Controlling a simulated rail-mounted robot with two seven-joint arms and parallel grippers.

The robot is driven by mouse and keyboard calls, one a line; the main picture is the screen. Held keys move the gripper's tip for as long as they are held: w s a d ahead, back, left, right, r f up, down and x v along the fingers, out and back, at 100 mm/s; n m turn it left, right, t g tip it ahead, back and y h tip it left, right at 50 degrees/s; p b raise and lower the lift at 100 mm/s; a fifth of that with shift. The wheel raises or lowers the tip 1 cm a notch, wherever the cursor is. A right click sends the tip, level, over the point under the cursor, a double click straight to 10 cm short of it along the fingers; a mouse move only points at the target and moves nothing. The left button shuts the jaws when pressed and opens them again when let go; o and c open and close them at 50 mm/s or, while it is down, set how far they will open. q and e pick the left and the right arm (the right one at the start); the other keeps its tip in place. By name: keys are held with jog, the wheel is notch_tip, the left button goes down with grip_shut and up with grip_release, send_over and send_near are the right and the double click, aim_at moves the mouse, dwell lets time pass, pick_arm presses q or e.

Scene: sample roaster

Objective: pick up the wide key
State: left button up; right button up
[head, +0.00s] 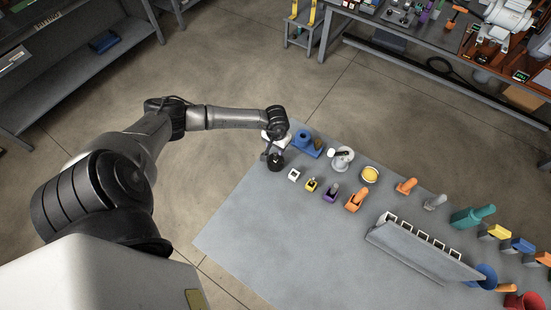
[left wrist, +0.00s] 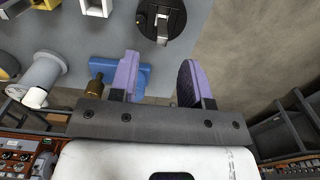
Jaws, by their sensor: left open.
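A flat metal key-like piece (left wrist: 162,28) stands up from a round black base (left wrist: 173,12) at the top of the left wrist view. I take it for the wide key, but its shape is too small to be sure. In the head view the black base (head: 275,161) is at the table's far left corner, and my arm partly hides it. My left gripper (left wrist: 160,64), with purple finger pads, is open and empty. Its fingertips are apart from the metal piece. It also shows in the head view (head: 272,146), close beside the base. My right gripper is out of view.
A blue block (head: 305,142), a white cup (head: 341,158) and a yellow-filled bowl (head: 370,174) stand nearby. A white square holder (head: 294,174) and yellow, purple and orange pieces form a row. A grey slotted rack (head: 422,253) stands farther right. The table's left front is clear.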

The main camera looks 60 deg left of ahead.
aim_at(276, 154)
pick_arm(q)
jog(key=shift+s+f+p, duration=0.2)
jog(key=shift+f+p, duration=0.35)
jog(key=shift+f, duration=2.75)
jog(key=shift+c, duration=0.2)
grip_shut()
